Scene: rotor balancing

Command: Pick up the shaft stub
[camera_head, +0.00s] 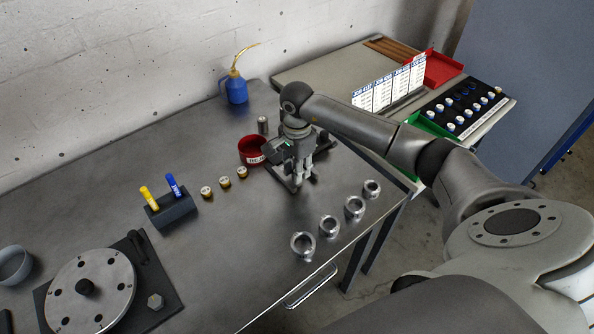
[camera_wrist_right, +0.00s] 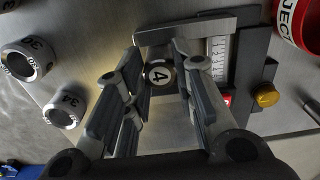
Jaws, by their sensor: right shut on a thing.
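My right gripper (camera_head: 299,180) points down over the measuring device (camera_head: 281,152) on the metal bench. In the right wrist view, a small round piece with a pale end face marked 4, apparently the shaft stub (camera_wrist_right: 158,75), sits between the fingers of my right gripper (camera_wrist_right: 157,88). The fingers are shut on it. The device's metal jaw bar (camera_wrist_right: 180,34) and scale (camera_wrist_right: 218,58) are close beside the piece. The fingers hide the stub in the head view, and I cannot tell whether it touches the bench. My left gripper is not in view.
A red reject bin (camera_head: 250,151) and a grey cylinder (camera_head: 262,125) stand behind the gripper. Several steel rings (camera_head: 329,226) line the bench's front right. Small brass-sided pieces (camera_head: 224,182), a marker holder (camera_head: 172,211) and the rotor disc (camera_head: 88,291) are to the left.

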